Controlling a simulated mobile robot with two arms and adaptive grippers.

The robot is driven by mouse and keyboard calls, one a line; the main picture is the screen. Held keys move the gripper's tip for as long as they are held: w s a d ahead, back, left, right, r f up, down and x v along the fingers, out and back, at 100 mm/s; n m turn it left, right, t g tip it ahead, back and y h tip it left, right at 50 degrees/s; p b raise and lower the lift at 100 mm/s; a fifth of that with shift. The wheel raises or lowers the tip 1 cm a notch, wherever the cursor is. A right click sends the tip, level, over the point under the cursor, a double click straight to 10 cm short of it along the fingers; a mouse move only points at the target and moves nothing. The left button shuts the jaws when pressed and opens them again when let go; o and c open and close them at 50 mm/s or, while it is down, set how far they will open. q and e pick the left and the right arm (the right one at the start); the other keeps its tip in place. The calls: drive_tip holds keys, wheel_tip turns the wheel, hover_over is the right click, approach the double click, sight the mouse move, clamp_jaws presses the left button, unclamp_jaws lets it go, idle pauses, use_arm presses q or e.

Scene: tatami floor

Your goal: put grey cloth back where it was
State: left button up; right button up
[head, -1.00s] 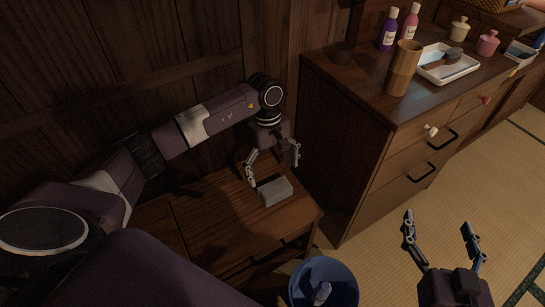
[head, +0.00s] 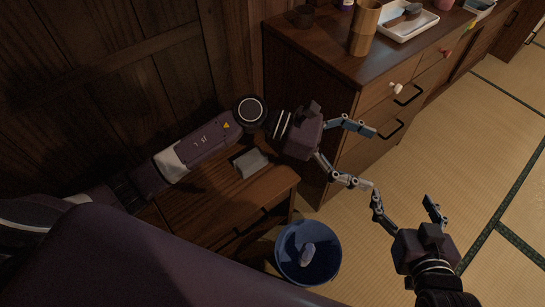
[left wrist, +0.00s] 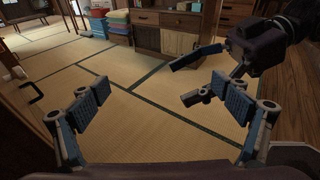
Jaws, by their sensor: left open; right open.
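The grey cloth (head: 251,163), a small folded block, lies on top of the low wooden cabinet (head: 205,205), near the wall, in the head view. My left gripper (head: 364,157) is open and empty, to the right of the cloth and apart from it, in front of the drawer chest. Its open fingers also frame the left wrist view (left wrist: 157,86), with tatami floor between them. My right gripper (head: 403,198) is open and empty at the lower right. Its fingers also show in the left wrist view (left wrist: 178,82). In the head view, the two grippers look very close; I cannot tell whether they touch.
A blue bin (head: 285,272) with a pale object (head: 308,254) inside stands before the low cabinet. The taller drawer chest (head: 310,100) holds a wooden cup (head: 365,30) and a white tray (head: 424,22). Open tatami (head: 470,150) lies to the right.

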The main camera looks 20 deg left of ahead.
use_arm(q)
wheel_tip(320, 180, up, 12)
drive_tip(key=w+n+t+h, duration=0.2)
drive_tip(key=n+t+h, duration=0.2)
drive_tip(key=n+t, duration=0.7)
drive_tip(key=w+a+n+t+y, duration=0.3)
drive_tip(key=a+n+t+y, duration=0.55)
drive_tip(key=n, duration=1.15)
drive_tip(key=s+a+f+n+g+y, duration=0.2)
drive_tip(key=a+f+n+g+y, duration=0.2)
drive_tip(key=a+f+n+y, duration=0.7)
drive_tip(key=s+f+n+g+h, duration=0.2)
drive_tip(key=s+f+n+g, duration=0.2)
drive_tip(key=s+f+n, duration=0.3)
drive_tip(key=shift+n, duration=0.7)
drive_tip(key=shift+h, duration=0.25)
drive_tip(key=shift+s, duration=0.1)
